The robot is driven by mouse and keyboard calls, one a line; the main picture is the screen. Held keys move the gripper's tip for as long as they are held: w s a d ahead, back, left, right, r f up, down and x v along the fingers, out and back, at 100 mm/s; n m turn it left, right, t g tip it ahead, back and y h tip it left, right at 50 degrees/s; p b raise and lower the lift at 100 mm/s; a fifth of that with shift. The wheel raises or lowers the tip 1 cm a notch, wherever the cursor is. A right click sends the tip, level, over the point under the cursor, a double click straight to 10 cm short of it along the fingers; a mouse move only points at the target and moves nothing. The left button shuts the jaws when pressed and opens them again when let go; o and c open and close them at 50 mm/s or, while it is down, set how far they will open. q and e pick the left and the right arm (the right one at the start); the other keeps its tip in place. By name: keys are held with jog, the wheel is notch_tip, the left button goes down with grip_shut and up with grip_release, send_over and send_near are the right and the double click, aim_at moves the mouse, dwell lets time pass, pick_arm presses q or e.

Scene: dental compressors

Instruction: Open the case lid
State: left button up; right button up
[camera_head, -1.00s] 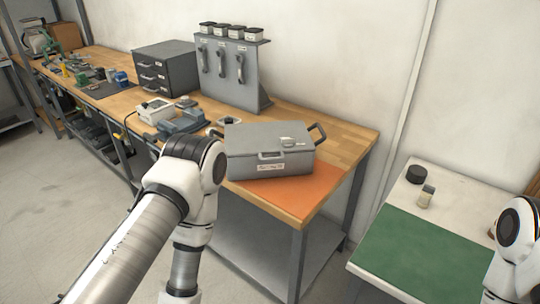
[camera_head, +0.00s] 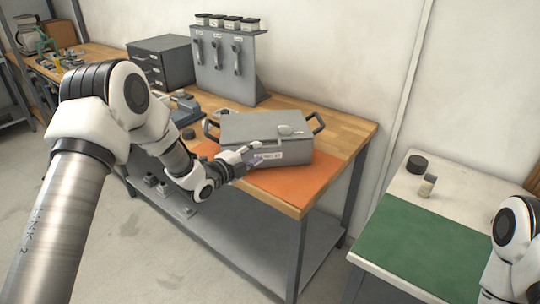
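The grey case (camera_head: 285,151) sits on the orange mat (camera_head: 290,184) on the wooden workbench. My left arm reaches in from the left, and my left gripper (camera_head: 257,157) is at the front left of the case, close to the front face below the lid edge. The fingers are small and partly blend with the case, so I cannot tell whether they are open or touching it. My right gripper is out of view; only part of my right arm shows at the right edge.
A grey drawer cabinet (camera_head: 161,64) and an upright tool panel (camera_head: 228,68) with jars on top stand behind the case. A side table with a green mat (camera_head: 420,250) holds a black lid (camera_head: 417,165) and a small jar (camera_head: 427,186). Bare wood lies right of the case.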

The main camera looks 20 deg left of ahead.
aim_at(268, 148)
pick_arm(q)
jog(key=x, duration=0.3)
jog(key=p+x, duration=0.1)
jog(key=x, duration=0.3)
jog(key=shift+w+d+f, duration=0.15)
jog(key=shift+w+f, duration=0.1)
grip_shut()
